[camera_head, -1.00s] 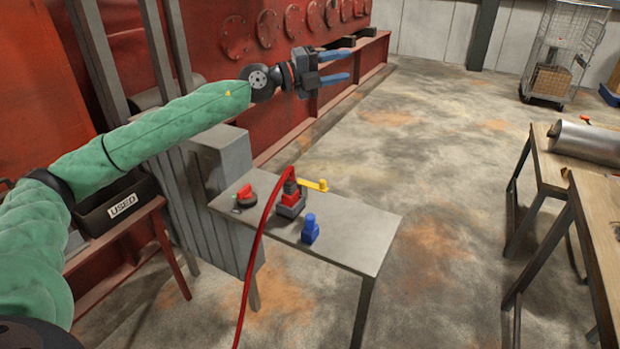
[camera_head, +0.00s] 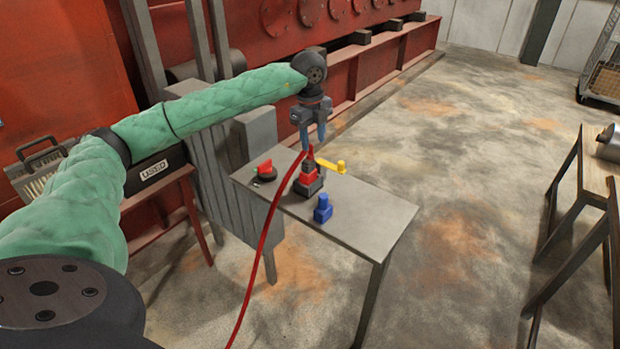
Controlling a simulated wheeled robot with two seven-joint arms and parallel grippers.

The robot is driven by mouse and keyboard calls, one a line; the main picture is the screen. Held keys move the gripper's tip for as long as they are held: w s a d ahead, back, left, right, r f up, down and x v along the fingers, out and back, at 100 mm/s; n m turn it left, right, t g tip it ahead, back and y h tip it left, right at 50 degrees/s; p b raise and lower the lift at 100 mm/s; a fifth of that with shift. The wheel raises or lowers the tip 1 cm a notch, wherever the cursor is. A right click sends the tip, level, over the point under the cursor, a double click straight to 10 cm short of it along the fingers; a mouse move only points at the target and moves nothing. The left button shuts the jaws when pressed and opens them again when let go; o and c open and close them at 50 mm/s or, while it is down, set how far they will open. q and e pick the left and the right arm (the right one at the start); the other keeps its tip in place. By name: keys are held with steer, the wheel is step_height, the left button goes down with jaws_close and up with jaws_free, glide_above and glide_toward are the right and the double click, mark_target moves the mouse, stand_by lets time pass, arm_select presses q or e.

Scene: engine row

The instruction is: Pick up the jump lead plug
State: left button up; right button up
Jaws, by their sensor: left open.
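The jump lead plug (camera_head: 308,167) is red and dark grey and stands upright in a dark socket on the grey table (camera_head: 371,217). A red cable (camera_head: 267,233) arches from its top down past the table's near edge. My right gripper is not in view.
A blue block-like part (camera_head: 323,211) stands just in front of the plug. A yellow lever (camera_head: 331,166) lies behind it, and a red-handled switch (camera_head: 265,170) is to its left. A wooden bench (camera_head: 590,177) stands at the right, with free floor between.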

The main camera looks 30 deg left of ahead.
mark_target(308, 159)
arm_select(q)
steer(key=shift+s+a+n+g, duration=0.3)
steer(key=shift+s+a+n, duration=0.05)
steer(key=shift+s+n, duration=0.15)
steer(key=shift+n, duration=0.5)
steer(key=shift+f, duration=0.15)
steer(key=shift+f+p, duration=0.45)
steer(key=shift+f, duration=0.75)
steer(key=f+p, duration=0.2)
steer(key=f, duration=0.2)
steer(key=shift+s+f, duration=0.1)
steer(key=shift+s, duration=0.1)
steer(key=shift+f, duration=0.5)
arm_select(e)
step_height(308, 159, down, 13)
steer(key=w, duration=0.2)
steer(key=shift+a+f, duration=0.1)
arm_select(q)
jaws_close()
